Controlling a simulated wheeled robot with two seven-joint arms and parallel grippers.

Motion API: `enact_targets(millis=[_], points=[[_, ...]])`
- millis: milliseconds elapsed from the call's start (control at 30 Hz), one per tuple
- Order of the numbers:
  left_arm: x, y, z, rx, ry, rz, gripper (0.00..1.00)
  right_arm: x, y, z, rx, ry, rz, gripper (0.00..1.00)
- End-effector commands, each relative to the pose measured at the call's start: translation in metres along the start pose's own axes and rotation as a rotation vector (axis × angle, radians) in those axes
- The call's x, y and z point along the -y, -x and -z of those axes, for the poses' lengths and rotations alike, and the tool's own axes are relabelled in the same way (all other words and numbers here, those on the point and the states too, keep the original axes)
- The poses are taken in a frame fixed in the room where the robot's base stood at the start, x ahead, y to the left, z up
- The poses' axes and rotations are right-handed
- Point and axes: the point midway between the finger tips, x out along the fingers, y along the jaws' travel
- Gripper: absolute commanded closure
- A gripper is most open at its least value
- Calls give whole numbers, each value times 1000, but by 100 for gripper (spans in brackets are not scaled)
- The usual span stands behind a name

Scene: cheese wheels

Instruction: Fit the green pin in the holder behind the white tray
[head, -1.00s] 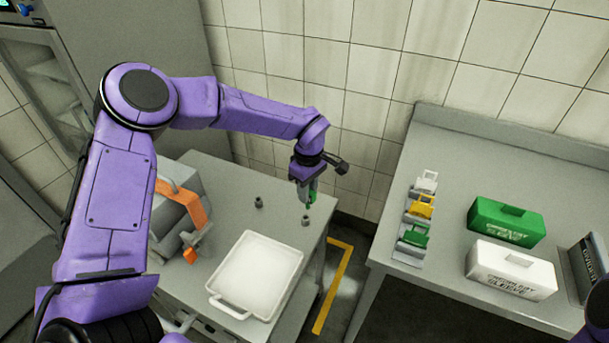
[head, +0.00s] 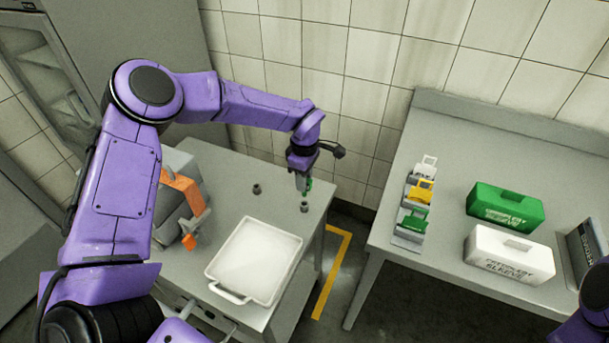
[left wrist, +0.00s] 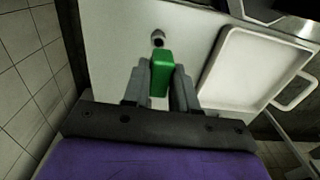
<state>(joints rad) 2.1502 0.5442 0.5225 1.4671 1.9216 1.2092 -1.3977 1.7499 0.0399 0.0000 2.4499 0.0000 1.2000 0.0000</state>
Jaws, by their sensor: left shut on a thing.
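My left gripper (head: 303,186) is shut on the green pin (head: 308,184), which is partly hidden by the fingers in the head view. In the left wrist view the green pin (left wrist: 161,72) shows between the two grey fingers. A small dark round holder (head: 304,207) stands on the table just below the gripper in the head picture. One holder (left wrist: 158,38) shows just past the pin in the left wrist view. A second similar holder (head: 257,188) stands further left. The white tray (head: 212,273) lies in front of both holders. My right gripper is out of view.
A grey machine with an orange handle (head: 181,188) stands left of the tray. A separate counter at the right holds white, yellow and green clip-like items (head: 411,226), a green box (head: 505,212) and a white box (head: 508,256). The tiled wall is close behind the table.

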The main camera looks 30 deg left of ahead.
Motion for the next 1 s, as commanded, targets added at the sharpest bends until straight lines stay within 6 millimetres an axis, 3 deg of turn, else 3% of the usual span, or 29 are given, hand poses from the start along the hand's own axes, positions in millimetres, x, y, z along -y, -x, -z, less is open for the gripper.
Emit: enact_targets(millis=[100,233,1000], points=[[0,-17,0,1,-1,0,100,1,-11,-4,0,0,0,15],[-1,-24,0,1,0,-1,100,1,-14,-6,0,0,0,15],[0,-24,0,2,1,-1,100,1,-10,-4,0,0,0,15]])
